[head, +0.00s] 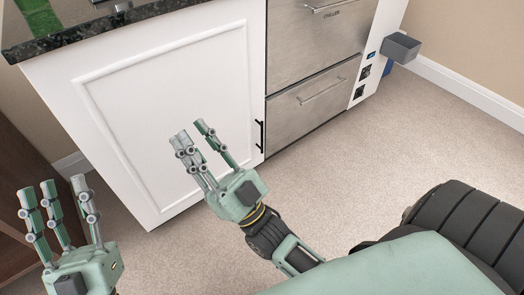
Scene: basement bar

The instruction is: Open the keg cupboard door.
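The white cupboard door (150,100) is in the middle left of the head view, a flat panel with a raised frame, and it looks shut. Its black vertical handle (260,136) is at the door's right edge, beside the steel drawers. My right gripper (193,140) is in front of the door's lower part, left of the handle, with its fingers spread and nothing between them. It is apart from the handle; I cannot tell whether it touches the door. My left gripper (60,205) is at the lower left, fingers spread and empty, away from the door.
A steel chiller drawer (318,38) and a lower steel drawer (315,100) are right of the cupboard. A dark stone counter (85,30) tops it. A grey box (400,47) sticks out at the upper right. The speckled floor (390,135) is clear in front of the drawers.

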